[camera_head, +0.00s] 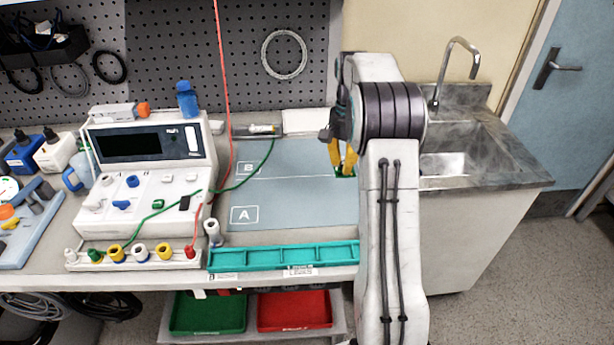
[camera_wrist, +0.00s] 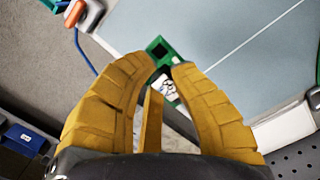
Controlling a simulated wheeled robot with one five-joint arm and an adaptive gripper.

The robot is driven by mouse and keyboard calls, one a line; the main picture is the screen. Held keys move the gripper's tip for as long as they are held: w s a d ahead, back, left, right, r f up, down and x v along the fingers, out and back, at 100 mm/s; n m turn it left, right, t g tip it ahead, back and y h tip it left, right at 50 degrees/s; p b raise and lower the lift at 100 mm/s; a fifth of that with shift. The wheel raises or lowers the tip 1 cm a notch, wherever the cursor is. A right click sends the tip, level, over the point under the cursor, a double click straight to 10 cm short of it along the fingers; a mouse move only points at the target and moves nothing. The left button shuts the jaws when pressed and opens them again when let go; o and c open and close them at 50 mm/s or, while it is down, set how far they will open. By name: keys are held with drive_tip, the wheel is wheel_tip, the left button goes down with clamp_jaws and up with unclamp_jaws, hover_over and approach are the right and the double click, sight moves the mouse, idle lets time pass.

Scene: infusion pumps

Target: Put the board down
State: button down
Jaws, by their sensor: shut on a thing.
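The board is a small green plate (camera_head: 345,174), mostly hidden in the head view by my gripper and arm. In the wrist view the green board (camera_wrist: 158,48) shows between my fingertips, with a white and black patch on it. My gripper (camera_head: 343,163) points down with its yellow fingers shut on the board. Both fingers also show in the wrist view (camera_wrist: 166,68). The board is over the right part of the grey-blue mat (camera_head: 290,190), by area B. I cannot tell whether it touches the mat.
A teal compartment tray (camera_head: 283,257) lies along the bench's front edge. A test instrument (camera_head: 150,170) with red and green leads stands left of the mat. A sink (camera_head: 470,150) is at the right. The mat's visible middle is clear.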

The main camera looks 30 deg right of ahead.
drive_tip(key=p, duration=0.7)
hover_over(309, 187)
drive_tip(key=f, duration=0.6)
drive_tip(key=shift+w, duration=0.2)
drive_tip(key=shift+f+p, duration=0.35)
drive_tip(key=shift+f, duration=1.7)
drive_tip(key=shift+f, duration=0.1)
drive_tip(key=c, duration=1.2)
unclamp_jaws()
